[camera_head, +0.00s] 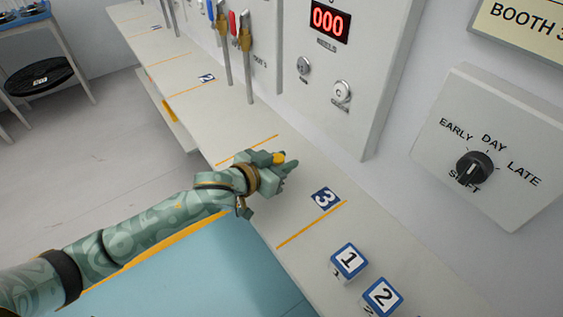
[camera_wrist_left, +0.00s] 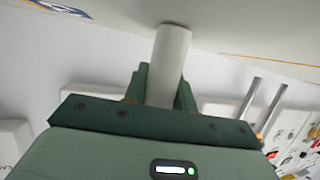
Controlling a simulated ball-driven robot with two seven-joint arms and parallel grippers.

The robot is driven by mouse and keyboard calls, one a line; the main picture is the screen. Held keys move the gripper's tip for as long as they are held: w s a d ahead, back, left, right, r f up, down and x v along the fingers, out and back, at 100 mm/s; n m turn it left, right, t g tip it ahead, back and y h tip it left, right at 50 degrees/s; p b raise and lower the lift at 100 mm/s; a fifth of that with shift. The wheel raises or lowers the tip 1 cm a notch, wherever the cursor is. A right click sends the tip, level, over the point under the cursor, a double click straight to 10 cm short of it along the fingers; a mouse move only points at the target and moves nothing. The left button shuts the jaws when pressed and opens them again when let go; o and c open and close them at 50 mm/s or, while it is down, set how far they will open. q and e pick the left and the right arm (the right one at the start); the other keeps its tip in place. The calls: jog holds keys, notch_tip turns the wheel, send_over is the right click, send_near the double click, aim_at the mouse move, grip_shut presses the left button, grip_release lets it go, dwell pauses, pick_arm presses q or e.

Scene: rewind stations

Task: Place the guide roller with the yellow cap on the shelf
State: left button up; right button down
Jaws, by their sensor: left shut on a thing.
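My left gripper (camera_head: 283,163) is over the long pale shelf (camera_head: 330,240), left of the blue number 3 label (camera_head: 326,198). It is shut on the guide roller, whose yellow cap (camera_head: 278,158) shows between the fingers in the head view. In the left wrist view the roller's pale grey cylinder (camera_wrist_left: 170,55) stands out between the green fingers, its free end towards the shelf surface. I cannot tell if that end touches the shelf. The rest of the roller is hidden by the gripper. My right gripper is not in view.
Cubes marked 1 (camera_head: 349,261) and 2 (camera_head: 382,297) stand on the near shelf. A wall panel with a red display (camera_head: 329,20) and a dial box (camera_head: 490,150) rise behind. The shelf around label 3 is clear.

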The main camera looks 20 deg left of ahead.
pick_arm(q)
jog(key=o, duration=1)
jog(key=shift+f, duration=0.1)
jog(key=p+v, duration=0.4)
jog(key=v, duration=0.7)
jog(key=shift+s+r, duration=0.1)
jog(key=shift+r, duration=0.15)
jog(key=shift+s+a+r, duration=0.1)
jog(key=shift+s+a, duration=0.15)
jog(key=shift+s, duration=0.15)
